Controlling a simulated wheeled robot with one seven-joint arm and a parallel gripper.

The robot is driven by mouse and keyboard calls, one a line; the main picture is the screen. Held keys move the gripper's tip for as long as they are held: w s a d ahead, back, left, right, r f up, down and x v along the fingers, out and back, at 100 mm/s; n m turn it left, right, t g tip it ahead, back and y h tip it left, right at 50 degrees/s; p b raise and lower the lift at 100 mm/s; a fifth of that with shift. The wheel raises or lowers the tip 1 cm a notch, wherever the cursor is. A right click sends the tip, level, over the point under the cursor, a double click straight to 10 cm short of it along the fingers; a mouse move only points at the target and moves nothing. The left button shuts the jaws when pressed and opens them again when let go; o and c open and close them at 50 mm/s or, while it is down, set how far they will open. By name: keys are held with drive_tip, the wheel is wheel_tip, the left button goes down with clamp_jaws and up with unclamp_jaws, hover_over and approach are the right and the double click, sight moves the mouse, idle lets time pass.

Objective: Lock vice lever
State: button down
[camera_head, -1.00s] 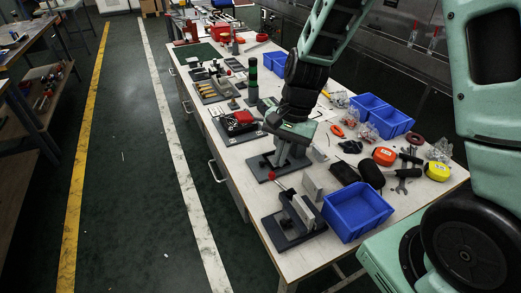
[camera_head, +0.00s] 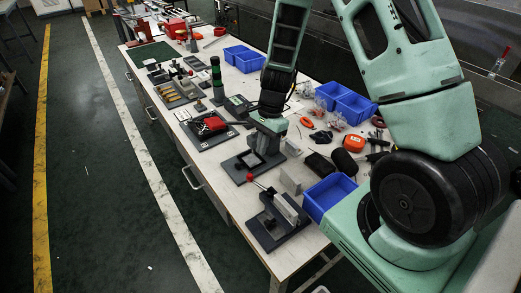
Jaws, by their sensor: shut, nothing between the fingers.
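The vice is a dark block on a dark base plate (camera_head: 262,236) at the near edge of the bench, with a pale upright jaw plate (camera_head: 286,208). Its lever (camera_head: 262,185) ends in a red knob (camera_head: 250,177) and slants up to the left, away from the vice body. My gripper (camera_head: 262,153) points down over a second dark fixture plate (camera_head: 239,170), just behind the vice. It is shut and empty, and apart from the lever. The fingertips are small and partly merge with the fixture behind them.
A grey block (camera_head: 291,180) stands between the vice and a blue bin (camera_head: 328,192). More blue bins (camera_head: 355,107), black rolls and tools lie to the right. A red-topped fixture (camera_head: 207,126) and a green-topped cylinder (camera_head: 216,80) stand farther back. The floor left of the bench is clear.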

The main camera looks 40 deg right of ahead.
drive_tip(key=x, duration=0.8)
drive_tip(key=shift+p, duration=0.35)
